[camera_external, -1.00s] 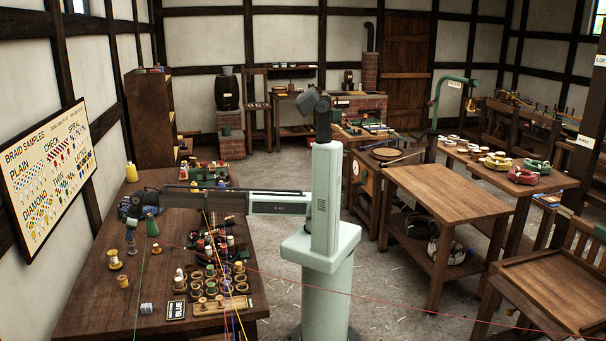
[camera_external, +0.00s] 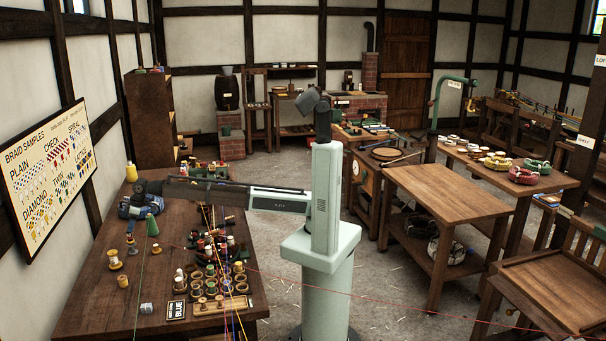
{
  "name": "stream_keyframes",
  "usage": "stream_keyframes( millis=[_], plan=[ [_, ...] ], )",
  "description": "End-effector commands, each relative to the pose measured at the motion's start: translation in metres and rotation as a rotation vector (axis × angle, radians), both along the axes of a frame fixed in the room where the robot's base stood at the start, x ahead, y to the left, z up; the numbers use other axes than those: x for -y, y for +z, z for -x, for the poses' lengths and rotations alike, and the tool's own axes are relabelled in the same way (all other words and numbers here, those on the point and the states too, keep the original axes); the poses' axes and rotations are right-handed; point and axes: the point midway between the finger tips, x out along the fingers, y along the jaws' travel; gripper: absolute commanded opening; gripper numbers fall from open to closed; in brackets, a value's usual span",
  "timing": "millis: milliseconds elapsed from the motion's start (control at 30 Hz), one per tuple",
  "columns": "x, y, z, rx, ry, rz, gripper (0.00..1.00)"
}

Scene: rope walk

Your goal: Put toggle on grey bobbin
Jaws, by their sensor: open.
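My gripper (camera_external: 130,213) is over the far left part of the long wooden bench, at the end of my outstretched arm. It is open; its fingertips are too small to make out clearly. A short grey spool-like piece (camera_external: 146,308) lies near the front of the bench. I cannot pick out the toggle for certain.
Coloured threads cross the scene. The front left bench top is bare.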

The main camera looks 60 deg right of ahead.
Motion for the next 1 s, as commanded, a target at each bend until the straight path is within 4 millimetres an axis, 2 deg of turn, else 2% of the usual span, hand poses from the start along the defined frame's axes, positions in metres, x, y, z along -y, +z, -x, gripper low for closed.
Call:
stream_keyframes(
  millis=[33,200,400,1000],
  plan=[
    [0.003,0.010,0.003,0.002,0.000,-0.002,0.52],
    [0.011,0.035,0.010,0.001,0.000,-0.002,0.52],
    [0.016,0.052,0.014,0.000,0.000,0.000,0.52],
    [0.019,0.057,0.014,0.002,-0.002,0.000,0.52]
  ],
)
